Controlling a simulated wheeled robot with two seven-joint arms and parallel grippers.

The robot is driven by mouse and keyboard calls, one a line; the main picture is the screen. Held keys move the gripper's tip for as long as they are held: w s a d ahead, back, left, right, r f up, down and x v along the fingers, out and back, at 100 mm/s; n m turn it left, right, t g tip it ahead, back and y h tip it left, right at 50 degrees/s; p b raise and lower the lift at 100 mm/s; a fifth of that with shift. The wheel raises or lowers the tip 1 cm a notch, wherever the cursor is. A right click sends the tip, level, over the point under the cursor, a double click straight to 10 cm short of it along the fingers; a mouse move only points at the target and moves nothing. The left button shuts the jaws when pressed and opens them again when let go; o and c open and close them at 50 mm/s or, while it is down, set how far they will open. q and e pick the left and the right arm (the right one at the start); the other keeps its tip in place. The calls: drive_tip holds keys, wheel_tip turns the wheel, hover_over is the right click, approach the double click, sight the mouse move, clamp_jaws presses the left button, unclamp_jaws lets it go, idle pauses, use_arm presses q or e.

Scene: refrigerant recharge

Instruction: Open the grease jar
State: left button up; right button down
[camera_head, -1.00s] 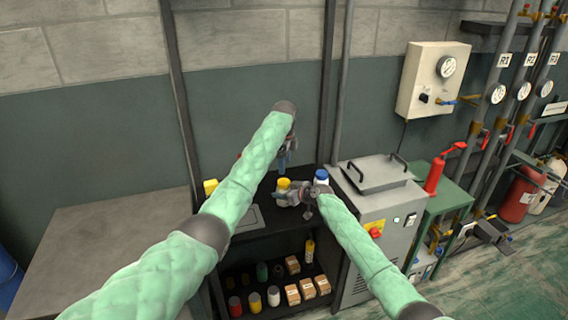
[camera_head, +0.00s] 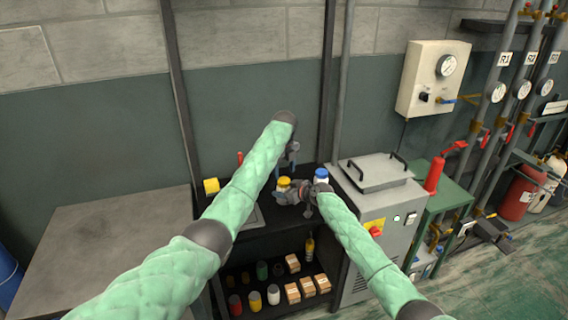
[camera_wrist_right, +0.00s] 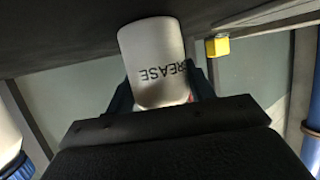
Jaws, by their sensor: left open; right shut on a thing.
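The grease jar, white with a yellow lid (camera_head: 284,182), stands on the dark shelf top. The right wrist view shows its white body (camera_wrist_right: 156,65) with the word GREASE, upside down. Its lid is hidden there behind my gripper. My right gripper (camera_head: 290,194) is shut on the jar body from the right; its dark fingers flank the jar in the wrist view (camera_wrist_right: 160,95). My left gripper (camera_head: 292,158) is open, pointing down just above and behind the yellow lid, partly hidden by my left forearm. It appears empty and apart from the lid.
A white bottle with a blue cap (camera_head: 321,175) stands close right of the jar. Boxes (camera_head: 307,287) and small containers (camera_head: 254,301) fill the lower shelf. A grey machine (camera_head: 378,190) stands right.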

sight(284, 180)
use_arm(q)
drive_tip(key=shift+f, duration=1.85)
drive_tip(key=c, duration=1)
drive_tip(key=n, duration=0.4)
drive_tip(key=shift+n, duration=0.3)
drive_tip(key=n, duration=0.5)
drive_tip(key=shift+n, duration=0.4)
drive_tip(key=o, duration=1.1)
drive_tip(key=shift+r, duration=0.1)
